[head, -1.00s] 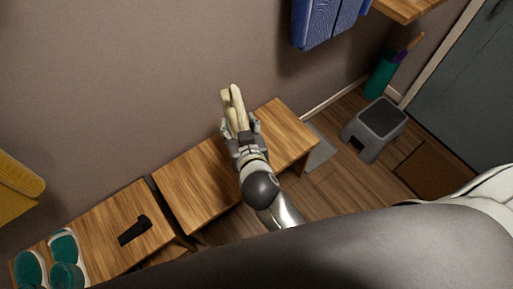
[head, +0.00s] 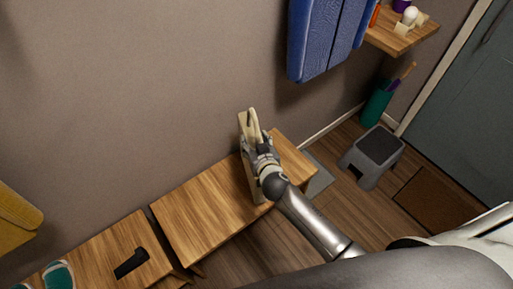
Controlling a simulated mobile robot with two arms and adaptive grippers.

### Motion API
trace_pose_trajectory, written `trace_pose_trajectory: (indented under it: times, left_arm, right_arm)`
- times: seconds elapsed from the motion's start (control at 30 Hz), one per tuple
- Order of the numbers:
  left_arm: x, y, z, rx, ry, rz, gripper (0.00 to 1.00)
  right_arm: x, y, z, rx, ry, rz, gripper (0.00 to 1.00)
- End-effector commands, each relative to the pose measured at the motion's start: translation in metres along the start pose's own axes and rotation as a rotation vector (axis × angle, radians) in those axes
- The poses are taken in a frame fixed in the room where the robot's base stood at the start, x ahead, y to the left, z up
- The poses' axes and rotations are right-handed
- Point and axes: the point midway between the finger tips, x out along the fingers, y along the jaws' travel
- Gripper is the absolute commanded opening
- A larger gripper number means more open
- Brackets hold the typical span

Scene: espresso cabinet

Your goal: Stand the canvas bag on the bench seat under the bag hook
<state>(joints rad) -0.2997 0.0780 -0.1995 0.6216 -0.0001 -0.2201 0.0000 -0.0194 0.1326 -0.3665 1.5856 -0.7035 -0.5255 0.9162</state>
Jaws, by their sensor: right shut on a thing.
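The canvas bag (head: 243,128) is cream coloured and shows at the far end of my right gripper (head: 262,146), above the right part of the bench seat. My right gripper is shut on the bag's upper part. The gripper and forearm hide part of the bag, and a pale side of it shows below the gripper. I cannot tell whether its base touches the seat. The wooden bench seat (head: 195,212) runs along the wall. The bag hook cannot be made out. My left gripper is not in view.
Blue garments (head: 325,40) hang on the wall at upper right. A dark object (head: 130,262) and teal shoes (head: 58,276) lie on the left bench section. A grey step stool (head: 372,157), a teal umbrella holder (head: 376,105) and a doormat (head: 437,205) are at right. The seat's middle is clear.

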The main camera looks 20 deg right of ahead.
Motion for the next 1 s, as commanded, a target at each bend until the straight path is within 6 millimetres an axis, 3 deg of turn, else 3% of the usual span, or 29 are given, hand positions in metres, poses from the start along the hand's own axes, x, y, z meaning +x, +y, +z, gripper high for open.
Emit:
trace_pose_trajectory:
  times: [0.23, 0.43, 0.8, 0.83, 1.0]
  left_arm:
    - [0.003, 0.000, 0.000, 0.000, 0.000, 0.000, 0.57]
    - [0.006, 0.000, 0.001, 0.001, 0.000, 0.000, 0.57]
    - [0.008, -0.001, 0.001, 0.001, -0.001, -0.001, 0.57]
    - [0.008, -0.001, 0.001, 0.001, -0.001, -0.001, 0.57]
    - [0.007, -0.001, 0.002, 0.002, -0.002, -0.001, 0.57]
  right_arm:
    - [0.015, 0.007, 0.008, -0.002, 0.005, -0.001, 0.00]
    - [0.024, 0.006, 0.033, 0.000, 0.002, -0.002, 0.00]
    - [0.025, 0.006, 0.036, 0.001, 0.003, -0.003, 0.00]
    - [0.025, 0.006, 0.038, 0.000, 0.000, -0.002, 0.54]
    - [0.025, 0.006, 0.038, 0.000, -0.001, -0.002, 0.74]
